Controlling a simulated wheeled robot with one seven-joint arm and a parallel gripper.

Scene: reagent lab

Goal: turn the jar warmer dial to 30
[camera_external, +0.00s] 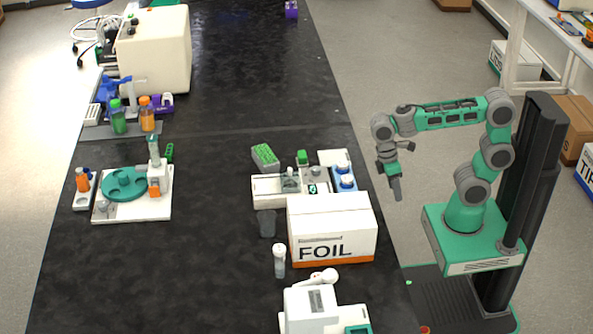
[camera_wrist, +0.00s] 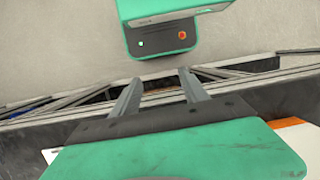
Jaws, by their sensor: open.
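A low white bench unit (camera_external: 265,189) with a small teal-and-dark panel (camera_external: 313,189) stands behind the FOIL box; it may be the jar warmer, but I cannot tell for sure. No dial or scale number is readable in either view. My gripper (camera_external: 396,188) hangs pointing down, off the right side of the black bench and apart from the unit. In the wrist view my gripper (camera_wrist: 158,76) is open, with nothing between its fingers. The unit is not recognisable in the wrist view.
The white FOIL box (camera_external: 333,228) stands in front of the unit and hides part of it. A blue rack (camera_external: 345,183) adjoins the unit on the right. A dark cup (camera_external: 267,223) and a white-capped vial (camera_external: 279,260) stand nearby. The bench's middle (camera_external: 210,255) is clear.

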